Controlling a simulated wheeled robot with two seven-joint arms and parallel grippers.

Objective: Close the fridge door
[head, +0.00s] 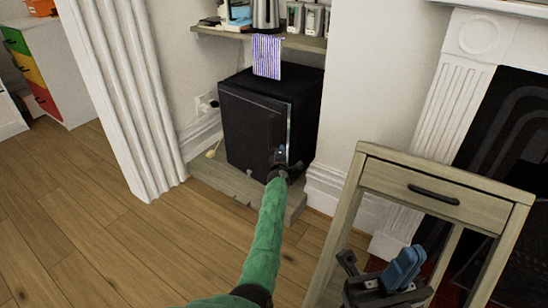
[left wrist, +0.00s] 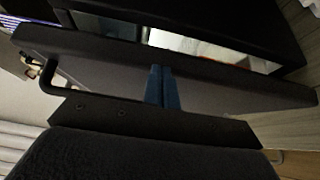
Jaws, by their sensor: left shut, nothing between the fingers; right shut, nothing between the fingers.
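The small black fridge (head: 300,92) stands in the alcove under a shelf. Its door (head: 245,125) is ajar. The left wrist view shows the door (left wrist: 235,90) apart from the fridge body (left wrist: 230,18), with the pale interior (left wrist: 215,48) visible in the gap. My left gripper (head: 281,153) is at the lower right part of the door's front. Its blue fingers (left wrist: 163,87) are together and empty, up against or very near the door; I cannot tell if they touch. My right gripper (head: 403,270) is shut and empty at the lower right, away from the fridge.
The fridge stands on a low wooden plinth (head: 225,183). Above it, a shelf (head: 310,43) holds a kettle (head: 266,14), jars and a hanging striped cloth (head: 267,57). A wooden side table (head: 445,184) stands at right, near my right gripper. The wood floor at left is clear.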

